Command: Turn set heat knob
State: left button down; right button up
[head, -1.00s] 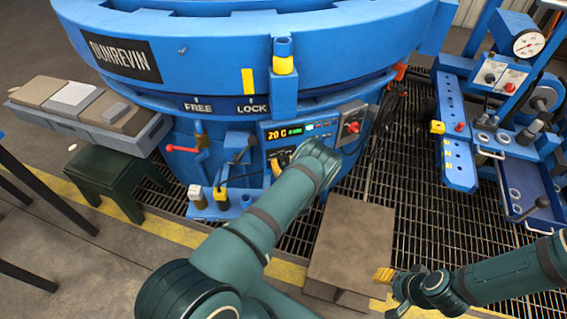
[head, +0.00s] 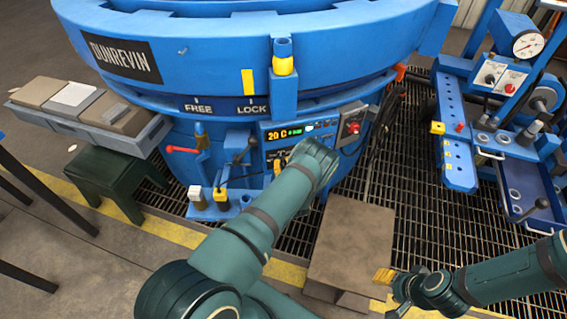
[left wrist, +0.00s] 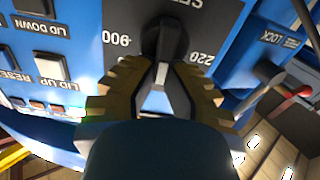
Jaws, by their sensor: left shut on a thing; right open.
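The set heat knob (left wrist: 165,38) is black and sits on a dark dial plate (left wrist: 215,20) with the marks 900 and 220, seen upside down in the left wrist view. My left gripper (left wrist: 162,62) is shut on the knob, one ridged yellow-brown finger on each side. In the head view my left gripper (head: 279,168) is at the blue furnace's control panel, and my wrist hides most of the knob area. The panel display (head: 278,134) reads 20 C. My right gripper (head: 388,287) is open and empty above the floor at lower right.
The blue furnace (head: 205,75) fills the back. A red-knobbed switch box (head: 351,128) sits right of the panel, and a red-handled lever (head: 183,150) left of it. LID buttons (left wrist: 50,65) are close to my left fingers.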

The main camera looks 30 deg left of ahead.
pick_arm(q)
jog(key=shift+s+a+f+n, duration=0.2)
jog(key=shift+a+f+n, duration=0.05)
jog(key=shift+n, duration=2.25)
jog(key=shift+s+a+f+n, duration=0.2)
jog(key=shift+s+f+n, duration=0.1)
jog(key=shift+n, duration=2.2)
jog(key=shift+s+a+f+n, duration=0.15)
jog(key=shift+a+f+n, duration=0.1)
jog(key=shift+n, duration=2.25)
jog(key=c, duration=1)
grip_release()
jog(key=shift+d+f, duration=0.1)
jog(key=v, duration=1.2)
